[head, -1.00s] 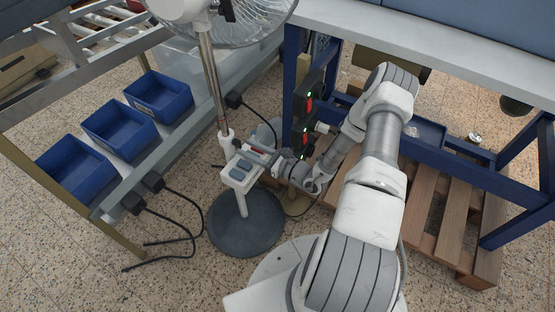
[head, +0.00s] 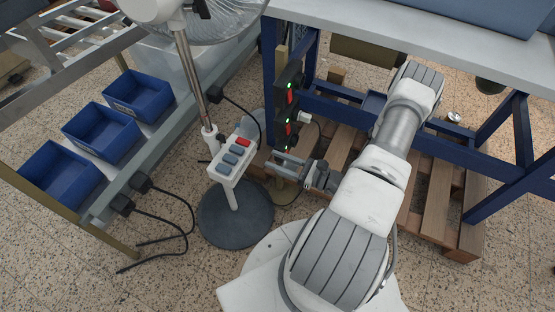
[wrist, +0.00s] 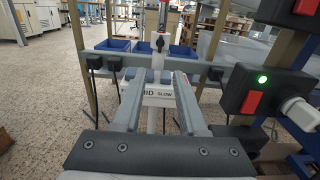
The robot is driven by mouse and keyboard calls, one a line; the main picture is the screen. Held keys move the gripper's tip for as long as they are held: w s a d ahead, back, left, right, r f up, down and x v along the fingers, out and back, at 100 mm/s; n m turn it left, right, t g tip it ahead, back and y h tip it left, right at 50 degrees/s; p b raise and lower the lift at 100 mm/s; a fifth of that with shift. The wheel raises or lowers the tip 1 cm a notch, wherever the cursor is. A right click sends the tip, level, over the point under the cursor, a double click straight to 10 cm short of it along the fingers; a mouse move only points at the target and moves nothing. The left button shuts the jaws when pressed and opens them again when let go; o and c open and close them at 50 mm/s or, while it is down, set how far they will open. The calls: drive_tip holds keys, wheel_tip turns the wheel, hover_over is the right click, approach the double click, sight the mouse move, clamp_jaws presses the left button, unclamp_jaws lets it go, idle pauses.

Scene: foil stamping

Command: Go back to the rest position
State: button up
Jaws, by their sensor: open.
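My gripper (head: 283,163) is open and empty. In the head view it is to the right of the fan's white button panel (head: 231,163), apart from it, with its fingers pointing left toward it. The panel has one red button (head: 243,142) and several grey-blue buttons. The fan (head: 182,55) stands on a round dark base (head: 236,222).
Black switch boxes (head: 290,95) with red switches and green lights are on the blue bench leg behind my gripper; they stand close on the right in the wrist view. Blue bins (head: 138,94) line a rail at left. A wooden pallet (head: 440,205) lies under the bench. Black cables hang at left.

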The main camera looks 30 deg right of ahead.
idle(0.3)
drive_tip(key=s+a+r+n+g+h, duration=0.1)
drive_tip(key=s+a+r+n+g, duration=0.1)
drive_tip(key=a+r+n+g, duration=0.45)
drive_tip(key=s+a+r+n+g+h, duration=0.15)
drive_tip(key=r+n+g, duration=0.25)
drive_tip(key=r+n, duration=0.6)
drive_tip(key=s+a+r+n+g+h, duration=0.1)
drive_tip(key=s+a+r+n+g, duration=0.35)
drive_tip(key=r, duration=0.65)
drive_tip(key=s+d+r+n+t+h+p, duration=0.1)
drive_tip(key=s+r+n+t+h+p, duration=0.1)
drive_tip(key=r+p, duration=0.5)
drive_tip(key=s+d+r+n+t+h+p, duration=0.1)
drive_tip(key=r+n+t+h+p, duration=0.3)
drive_tip(key=r, duration=1.4)
drive_tip(key=s+n+h+p, duration=0.1)
drive_tip(key=p, duration=0.1)
drive_tip(key=shift+s+r+n+p, duration=0.15)
drive_tip(key=shift+s+n+p, duration=0.15)
drive_tip(key=shift+p, duration=0.05)
drive_tip(key=shift+a, duration=0.1)
